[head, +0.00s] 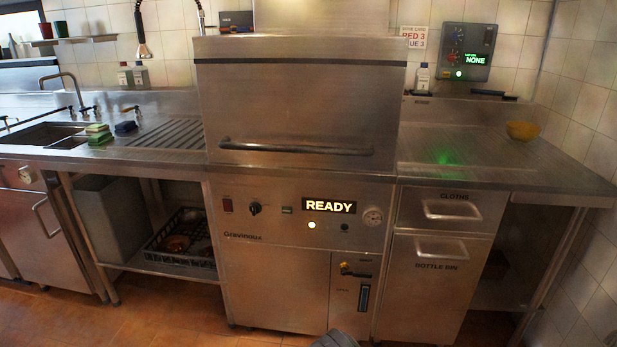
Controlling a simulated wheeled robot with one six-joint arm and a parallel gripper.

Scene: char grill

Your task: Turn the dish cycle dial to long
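The dish cycle dial (255,208) is a small black knob on the front panel of the steel dishwasher (290,275). Its pointer and the labels around it are too small to read, so I cannot tell its setting. To its right a lit display (329,206) reads READY, with a glowing light (311,225) below it. The dishwasher hood above the panel is down, with a long bar handle (295,148). My gripper is not visible. Only a dark rounded piece, possibly part of my arm, shows at the bottom edge.
A sink (45,137) and ribbed drainer (170,135) are at left, above a shelf holding a black rack (185,258). At right, a steel counter (470,160) holds a yellow bowl (523,130), above a drawer (450,208). The tiled floor (165,310) before the dishwasher looks clear.

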